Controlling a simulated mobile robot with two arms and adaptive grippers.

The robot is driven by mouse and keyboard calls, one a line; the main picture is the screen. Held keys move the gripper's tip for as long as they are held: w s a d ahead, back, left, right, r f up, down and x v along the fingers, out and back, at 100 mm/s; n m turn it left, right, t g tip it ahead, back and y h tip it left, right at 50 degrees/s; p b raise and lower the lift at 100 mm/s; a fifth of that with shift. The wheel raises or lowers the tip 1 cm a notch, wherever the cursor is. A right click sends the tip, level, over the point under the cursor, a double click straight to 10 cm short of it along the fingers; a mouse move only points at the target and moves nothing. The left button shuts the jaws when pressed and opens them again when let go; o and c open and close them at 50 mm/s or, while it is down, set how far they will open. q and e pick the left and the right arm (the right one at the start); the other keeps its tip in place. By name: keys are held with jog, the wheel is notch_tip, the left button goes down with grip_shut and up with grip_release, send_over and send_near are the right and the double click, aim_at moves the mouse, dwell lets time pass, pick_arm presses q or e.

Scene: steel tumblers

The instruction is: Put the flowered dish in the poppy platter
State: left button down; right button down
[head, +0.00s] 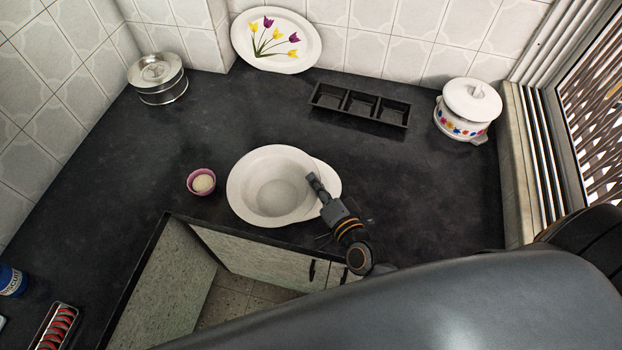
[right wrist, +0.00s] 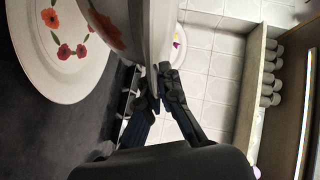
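The flowered dish (head: 250,188) is a round white dish, seen from above in the head view. My right gripper (head: 315,184) is shut on its right rim. In the right wrist view the fingers (right wrist: 160,82) pinch the rim of the dish (right wrist: 148,28), which has red flowers on its outside. The poppy platter (head: 331,180) is mostly hidden under the dish in the head view. In the right wrist view the platter (right wrist: 52,82) shows orange and red flowers, with the dish apart from it and above part of it. My left gripper is not in view.
A small pink bowl (head: 202,182) stands left of the dish. A black three-part tray (head: 360,104), a lidded white pot (head: 468,108), a steel container (head: 159,78) and a tulip platter (head: 276,40) stand farther back. The dark counter (head: 430,185) is clear on the right.

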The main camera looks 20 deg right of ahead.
jog(key=w+d+f+b, duration=0.1)
jog(key=w+f+b, duration=0.1)
jog(key=f+b, duration=0.1)
jog(key=w+d+f+b, duration=0.1)
jog(key=w+f+b, duration=0.2)
jog(key=f+b, duration=0.1)
jog(key=w+d+f+b, duration=0.2)
jog(key=w+f+b, duration=0.1)
jog(key=f+b, duration=0.1)
jog(key=shift+s+r, duration=0.1)
jog(key=shift+r, duration=0.05)
jog(key=c, duration=1.5)
grip_release()
jog(key=shift+s, duration=0.1)
jog(key=b+v, duration=0.1)
jog(key=v, duration=1)
jog(key=shift+s+r+b, duration=0.1)
jog(key=shift+s+b, duration=0.3)
